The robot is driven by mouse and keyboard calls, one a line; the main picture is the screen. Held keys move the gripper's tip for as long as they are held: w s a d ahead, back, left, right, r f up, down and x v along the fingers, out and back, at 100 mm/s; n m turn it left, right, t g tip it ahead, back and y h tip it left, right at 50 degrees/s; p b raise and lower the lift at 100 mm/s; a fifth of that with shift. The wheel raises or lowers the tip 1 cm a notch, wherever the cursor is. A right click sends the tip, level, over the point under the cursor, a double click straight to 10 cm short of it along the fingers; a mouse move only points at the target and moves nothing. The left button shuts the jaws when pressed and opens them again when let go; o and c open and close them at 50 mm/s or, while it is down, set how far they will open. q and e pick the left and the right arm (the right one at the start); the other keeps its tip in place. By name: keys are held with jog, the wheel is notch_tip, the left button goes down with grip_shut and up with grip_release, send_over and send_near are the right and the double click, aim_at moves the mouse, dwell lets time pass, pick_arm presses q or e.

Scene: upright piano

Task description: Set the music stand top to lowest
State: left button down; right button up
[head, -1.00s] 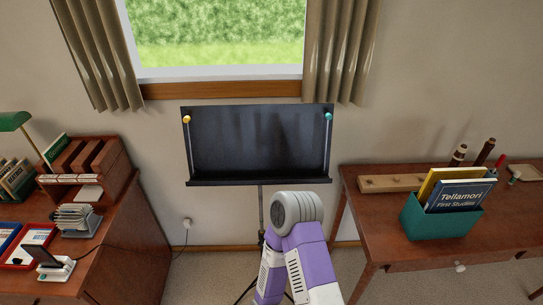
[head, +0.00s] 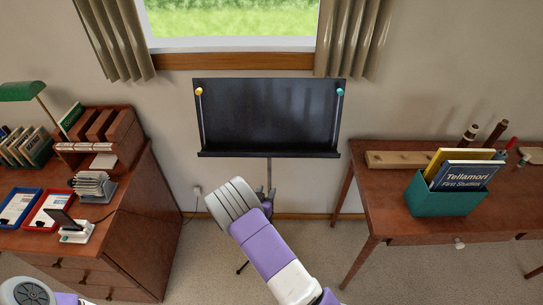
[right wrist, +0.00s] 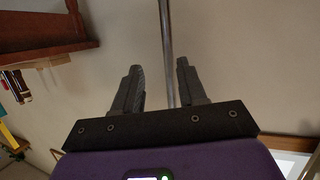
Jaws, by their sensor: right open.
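The music stand's black top (head: 268,115) stands below the window, tilted back, with a yellow knob (head: 199,91) at its upper left and a teal knob (head: 340,92) at its upper right. A thin metal pole (head: 269,172) runs down from it. My right gripper (head: 267,195) is at the pole below the top, mostly hidden behind my forearm. In the right wrist view my gripper (right wrist: 158,84) is open, and the pole (right wrist: 167,45) passes between its fingers in the picture; contact cannot be told. My left gripper is out of view.
A wooden desk (head: 130,235) with trays and a card rack is at the left. A wooden table (head: 410,240) with a teal book box (head: 440,198) is at the right. A window and curtains are behind.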

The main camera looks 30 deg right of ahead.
aim_at(269, 164)
notch_tip(269, 164, up, 8)
jog(key=w+m+t+h, duration=0.1)
jog(key=w+m+h, duration=0.1)
jog(key=w+h, duration=0.15)
jog(key=x, duration=0.7)
jog(key=shift+s+d+r+b, duration=0.15)
jog(key=shift+s+d+b, duration=0.1)
jog(key=shift+d+b, duration=0.15)
grip_shut()
